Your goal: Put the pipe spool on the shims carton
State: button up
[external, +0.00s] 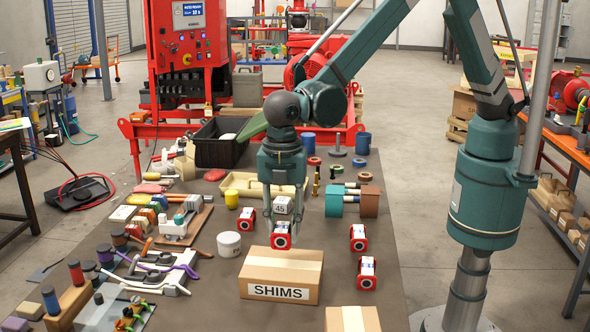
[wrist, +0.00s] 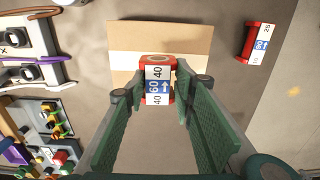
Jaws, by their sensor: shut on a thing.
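A red piece with white and blue labels, which I take to be the pipe spool (external: 281,238), is between my gripper's fingertips (external: 282,228). In the wrist view, the spool (wrist: 158,85) shows a label marked 60 and 40, and my gripper (wrist: 160,92) is shut on its sides. The shims carton (external: 279,285) is a closed brown box with a pale tape strip and SHIMS on its front. In the wrist view, the spool overlaps the near edge of the carton (wrist: 190,38). The gap between spool and carton cannot be judged.
Two similar red pieces (external: 358,238) (external: 367,272) stand right of the carton. A white tub (external: 229,244) stands to its left, and another carton (external: 352,320) is at the front edge.

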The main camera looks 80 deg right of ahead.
aim_at(283, 227)
jog(key=shift+f, duration=0.95)
jog(key=shift+f, duration=1.85)
jog(key=shift+f, duration=0.15)
jog(key=o, duration=1)
notch_tip(283, 227, up, 12)
jog(key=shift+r, duration=0.2)
